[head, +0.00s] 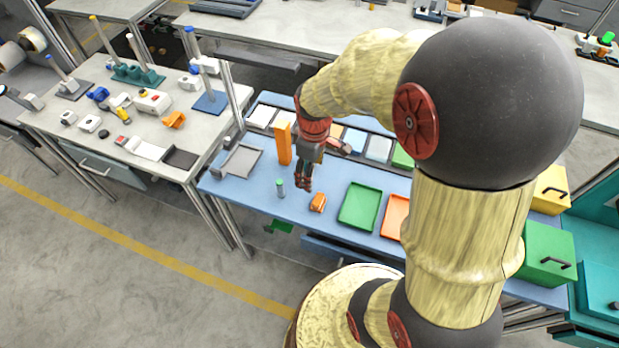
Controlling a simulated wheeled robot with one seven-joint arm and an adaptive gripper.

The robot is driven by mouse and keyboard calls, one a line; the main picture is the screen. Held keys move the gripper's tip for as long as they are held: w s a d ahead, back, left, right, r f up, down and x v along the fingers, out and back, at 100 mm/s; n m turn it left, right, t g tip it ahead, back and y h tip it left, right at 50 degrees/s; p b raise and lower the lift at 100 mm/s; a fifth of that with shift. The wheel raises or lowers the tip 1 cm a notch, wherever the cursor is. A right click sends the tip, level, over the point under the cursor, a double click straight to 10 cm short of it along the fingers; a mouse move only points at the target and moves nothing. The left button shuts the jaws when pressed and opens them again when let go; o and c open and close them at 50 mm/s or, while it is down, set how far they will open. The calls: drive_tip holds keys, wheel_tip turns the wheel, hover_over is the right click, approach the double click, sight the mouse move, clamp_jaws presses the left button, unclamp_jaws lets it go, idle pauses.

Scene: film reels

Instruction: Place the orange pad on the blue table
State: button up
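The blue table (330,228) stands in the middle, partly hidden behind my arm. Three orange things could be the pad, and I cannot tell which: a tall upright orange piece (283,143) toward the back left of the blue table, a small orange item (318,202) near its front edge, and a small orange item (174,120) on the pale table at left. My gripper (304,184) points down over the blue table, just right of the upright piece and above left of the small front item. I see nothing clearly held; its finger gap is too small to judge.
A green tray (360,207) and an orange tray (395,216) lie on the blue table. The pale table (90,145) at left is crowded.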

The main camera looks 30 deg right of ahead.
drive_tip(key=s+a+r+m+t, duration=0.2)
drive_tip(key=s+r, duration=0.4)
drive_tip(key=r, duration=0.3)
drive_tip(key=s+a+r+m+t, duration=0.2)
drive_tip(key=s+a+r+m, duration=0.2)
drive_tip(key=s+a+r, duration=0.3)
drive_tip(key=shift+a+r+t, duration=0.3)
drive_tip(key=shift+r+t, duration=0.1)
drive_tip(key=shift+r, duration=1.3)
